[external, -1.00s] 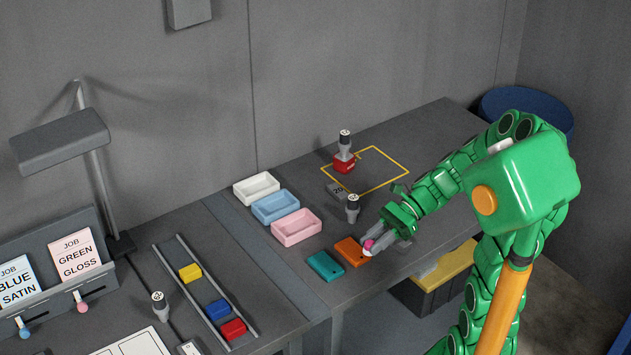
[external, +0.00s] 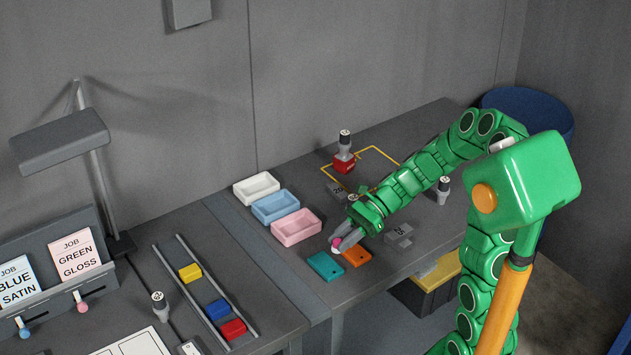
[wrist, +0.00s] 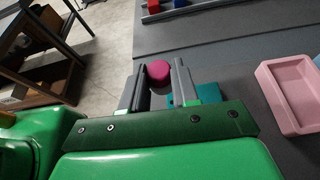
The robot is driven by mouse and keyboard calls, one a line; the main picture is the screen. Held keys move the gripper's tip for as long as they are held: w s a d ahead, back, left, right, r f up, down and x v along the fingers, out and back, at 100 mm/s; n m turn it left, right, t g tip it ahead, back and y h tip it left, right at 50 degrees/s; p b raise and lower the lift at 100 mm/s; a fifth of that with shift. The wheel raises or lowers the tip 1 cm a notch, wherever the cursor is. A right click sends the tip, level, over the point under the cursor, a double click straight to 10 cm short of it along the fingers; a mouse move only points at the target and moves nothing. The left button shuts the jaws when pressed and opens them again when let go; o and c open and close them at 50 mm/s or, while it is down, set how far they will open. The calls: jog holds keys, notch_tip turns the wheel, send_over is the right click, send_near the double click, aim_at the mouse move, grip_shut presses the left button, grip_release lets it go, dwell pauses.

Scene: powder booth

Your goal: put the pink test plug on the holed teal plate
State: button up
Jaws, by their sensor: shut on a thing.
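My gripper (external: 345,238) is shut on the pink test plug (external: 336,243), which also shows between the fingertips in the wrist view (wrist: 158,71). The plug is held above the table, near the gap between the teal plate (external: 324,267) and the orange plate (external: 357,257). The teal plate lies flat, just left of the orange one. In the wrist view the teal plate (wrist: 205,96) is partly hidden behind the right finger. The plate's hole is too small to make out clearly there. My gripper partly covers the orange plate's far side in the external view.
Pink (external: 296,228), blue (external: 276,208) and white (external: 256,188) trays stand behind the plates. A red block with a grey-handled piece (external: 344,158) stands farther back. Another grey piece (external: 443,190) stands to the right. The table's front edge is close to the plates.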

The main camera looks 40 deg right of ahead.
send_over(330, 261)
jog(key=shift+s+f, duration=0.1)
jog(key=shift+f, duration=3.85)
jog(key=shift+f, duration=0.1)
jog(key=o, duration=1)
